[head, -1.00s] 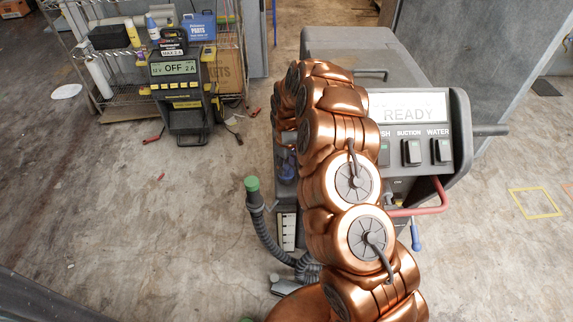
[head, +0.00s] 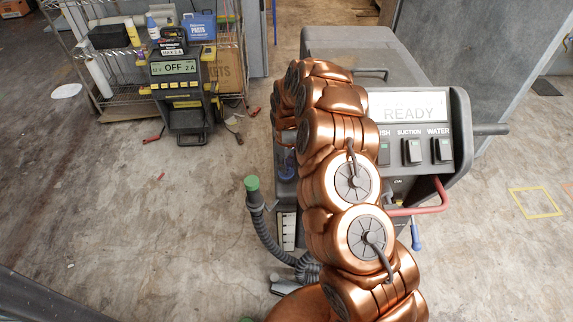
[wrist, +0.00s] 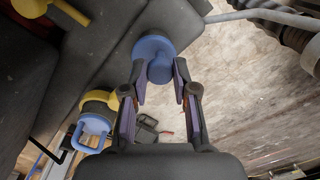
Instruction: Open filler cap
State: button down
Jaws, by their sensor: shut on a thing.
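The blue filler cap (wrist: 151,47) shows in the wrist view as a round disc with a raised grip, on the dark grey body of the floor machine (wrist: 180,22). My gripper (wrist: 161,80) is shut on the cap's raised grip, one finger on each side. In the head view a small part of the blue cap (head: 287,163) shows at the machine's left side. My copper-coloured arm hides the rest of it and my gripper there. The cap appears seated on the machine; I cannot tell whether it has turned.
The machine's panel (head: 408,107) reads READY above several switches. A grey hose (head: 266,232) with a green end stands at its left. A charger (head: 180,95) stands by a wire shelf (head: 120,88) at the back left. The floor between them is mostly clear.

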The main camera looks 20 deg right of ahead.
jog(key=shift+w+d+f+b, duration=0.1)
jog(key=shift+f+b, duration=0.05)
jog(key=shift+b, duration=0.15)
jog(key=shift+w, duration=0.15)
jog(key=shift+w+d+r+g+b, duration=0.25)
jog(key=shift+g+b, duration=0.3)
jog(key=shift+b, duration=0.45)
jog(key=shift+w+d+r+g+b, duration=0.2)
jog(key=shift+w+g+b, duration=0.25)
jog(key=shift+b, duration=0.5)
jog(key=shift+a+r+g+y+b, duration=0.15)
jog(key=shift+g+y+b, duration=0.2)
jog(key=shift+g, duration=0.15)
jog(key=c, duration=1.1)
grip_release()
jog(key=shift+o, duration=1)
jog(key=shift+a, duration=0.2)
